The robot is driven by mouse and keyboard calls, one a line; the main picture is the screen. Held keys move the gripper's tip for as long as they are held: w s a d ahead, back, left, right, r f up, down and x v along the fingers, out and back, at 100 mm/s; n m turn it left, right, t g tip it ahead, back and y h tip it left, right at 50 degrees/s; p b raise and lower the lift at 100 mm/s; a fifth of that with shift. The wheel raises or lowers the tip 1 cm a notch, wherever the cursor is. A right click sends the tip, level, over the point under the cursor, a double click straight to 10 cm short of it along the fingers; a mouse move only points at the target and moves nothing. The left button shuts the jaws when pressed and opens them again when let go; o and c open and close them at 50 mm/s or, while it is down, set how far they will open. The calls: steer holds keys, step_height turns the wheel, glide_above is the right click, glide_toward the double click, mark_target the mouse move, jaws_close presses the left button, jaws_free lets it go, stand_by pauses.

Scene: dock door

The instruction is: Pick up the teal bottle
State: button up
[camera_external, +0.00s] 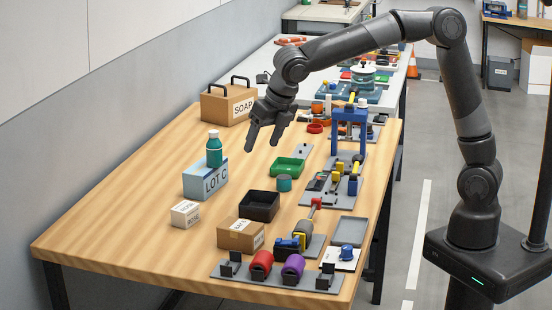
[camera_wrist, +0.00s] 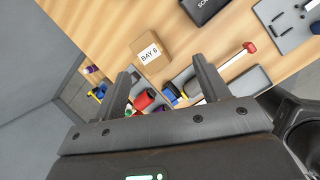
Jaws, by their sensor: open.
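The teal bottle (camera_external: 214,150) has a white cap and stands upright at the left of the wooden table. It appears to rest on top of the light blue LOT C box (camera_external: 205,182); its base is partly unclear. My gripper (camera_external: 261,143) is open and empty, hanging in the air to the right of the bottle and apart from it. In the wrist view my gripper's two fingers (camera_wrist: 160,68) are spread wide with nothing between them. The bottle does not show in the wrist view.
A small white box (camera_external: 185,214) stands in front of the LOT C box. A SOAP carton (camera_external: 227,104) with dark handles is behind. A black tray (camera_external: 259,206), a green tray (camera_external: 287,168) and a BAY 6 carton (camera_wrist: 150,48) are nearby. The table's left side is mostly clear.

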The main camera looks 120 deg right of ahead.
steer(key=d+f+n, duration=0.2)
steer(key=d+n, duration=0.2)
steer(key=d, duration=1)
steer(key=n+t+y, duration=0.1)
steer(key=n+t, duration=0.1)
steer(key=n, duration=0.2)
glide_toward(218, 140)
step_height(218, 140, down, 2)
steer(key=w, duration=0.1)
steer(key=shift+g, duration=0.3)
steer(key=x, duration=0.5)
steer(key=shift+w+d+f, duration=0.1)
steer(key=shift+d+f, duration=0.1)
steer(key=shift+d, duration=0.1)
steer(key=shift+d+x, duration=0.15)
steer(key=shift+x, duration=1.15)
steer(key=shift+d+x, duration=0.15)
steer(key=shift+x, duration=1.15)
steer(key=shift+c, duration=0.6)
steer(key=c, duration=1.1)
steer(key=shift+r, duration=0.1)
steer(key=shift+c, duration=0.2)
